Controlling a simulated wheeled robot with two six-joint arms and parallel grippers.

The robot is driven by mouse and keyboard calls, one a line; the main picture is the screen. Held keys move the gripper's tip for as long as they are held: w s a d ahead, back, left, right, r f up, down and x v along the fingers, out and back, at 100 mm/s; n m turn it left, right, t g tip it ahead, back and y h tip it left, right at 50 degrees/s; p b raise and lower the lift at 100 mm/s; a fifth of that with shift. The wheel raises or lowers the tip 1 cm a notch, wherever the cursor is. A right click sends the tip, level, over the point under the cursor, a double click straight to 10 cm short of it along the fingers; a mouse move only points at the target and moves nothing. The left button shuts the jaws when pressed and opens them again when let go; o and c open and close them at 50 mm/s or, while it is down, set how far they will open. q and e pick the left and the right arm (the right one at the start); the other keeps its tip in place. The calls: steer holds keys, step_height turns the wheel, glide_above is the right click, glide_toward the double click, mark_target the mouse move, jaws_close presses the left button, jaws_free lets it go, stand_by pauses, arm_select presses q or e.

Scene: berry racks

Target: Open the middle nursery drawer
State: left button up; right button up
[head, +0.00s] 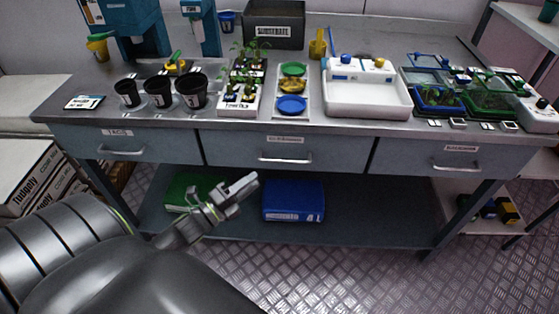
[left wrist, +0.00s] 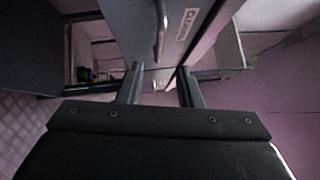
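The middle drawer (head: 335,153) is a grey-blue front under the bench top. It looks shut, flush with the drawers beside it, with a small label above a horizontal metal bar handle (head: 285,160). My left gripper (head: 248,183) is below and left of that handle, apart from it. In the left wrist view its two fingers (left wrist: 160,88) are spread with nothing between them. A bar handle (left wrist: 161,30) and a labelled drawer front (left wrist: 196,20) show beyond the fingertips. My right gripper is not in view.
A left drawer (head: 165,147) and a right drawer (head: 410,158) flank the middle one, both looking shut. A blue box (head: 293,200) and a green box (head: 190,190) lie on the lower shelf (head: 370,215). Pots, trays and tools stand on the bench top (head: 215,121).

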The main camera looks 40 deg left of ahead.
mark_target(280, 162)
arm_select(q)
steer(key=p+x, duration=0.1)
steer(key=x, duration=1)
steer(key=shift+a, duration=0.1)
steer(key=shift+s, duration=0.1)
steer(key=shift+c, duration=0.2)
steer(key=shift+f, duration=0.1)
jaws_close()
